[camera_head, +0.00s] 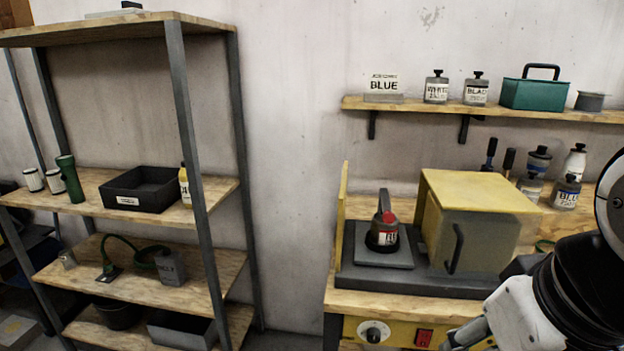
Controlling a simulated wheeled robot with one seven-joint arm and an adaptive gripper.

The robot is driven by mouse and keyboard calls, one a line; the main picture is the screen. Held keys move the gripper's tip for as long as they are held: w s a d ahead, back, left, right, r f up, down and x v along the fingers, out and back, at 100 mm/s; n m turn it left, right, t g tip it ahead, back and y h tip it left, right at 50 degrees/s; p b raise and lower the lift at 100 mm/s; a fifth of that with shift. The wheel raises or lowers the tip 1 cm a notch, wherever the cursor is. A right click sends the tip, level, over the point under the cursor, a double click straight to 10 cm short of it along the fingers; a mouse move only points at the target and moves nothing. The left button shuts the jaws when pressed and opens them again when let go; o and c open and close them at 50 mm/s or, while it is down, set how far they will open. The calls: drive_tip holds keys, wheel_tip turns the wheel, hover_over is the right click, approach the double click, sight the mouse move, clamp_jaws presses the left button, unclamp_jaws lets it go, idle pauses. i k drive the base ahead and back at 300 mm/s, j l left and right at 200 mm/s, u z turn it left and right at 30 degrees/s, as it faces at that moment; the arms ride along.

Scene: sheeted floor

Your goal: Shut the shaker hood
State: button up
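The shaker (400,281) stands on the wooden bench at the right, with a dark grey base. Its yellow hood (480,190) is a box with a grey front face and a dark upright handle (455,248). The hood sits on the right part of the base. A dark can (382,236) with a red top stands uncovered on a grey plate left of the hood, with an upright lever or clamp behind it. A thin yellow end panel (342,215) stands at the base's left. My pale gripper (470,333) is low at the right, below and in front of the hood; its fingers are unclear.
The bench front has a dial (373,332) and a red switch (424,338). Bottles (566,191) stand behind and right of the hood. A wall shelf (420,107) above holds cans and a green box (541,91). A rack (150,200) stands at the left, with floor between.

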sight(454, 190)
drive_tip(key=i+l+z, duration=0.2)
drive_tip(key=i+l, duration=0.15)
drive_tip(key=l, duration=0.2)
drive_tip(key=i+l+z, duration=0.15)
drive_tip(key=i+l, duration=0.2)
drive_tip(key=l, duration=0.2)
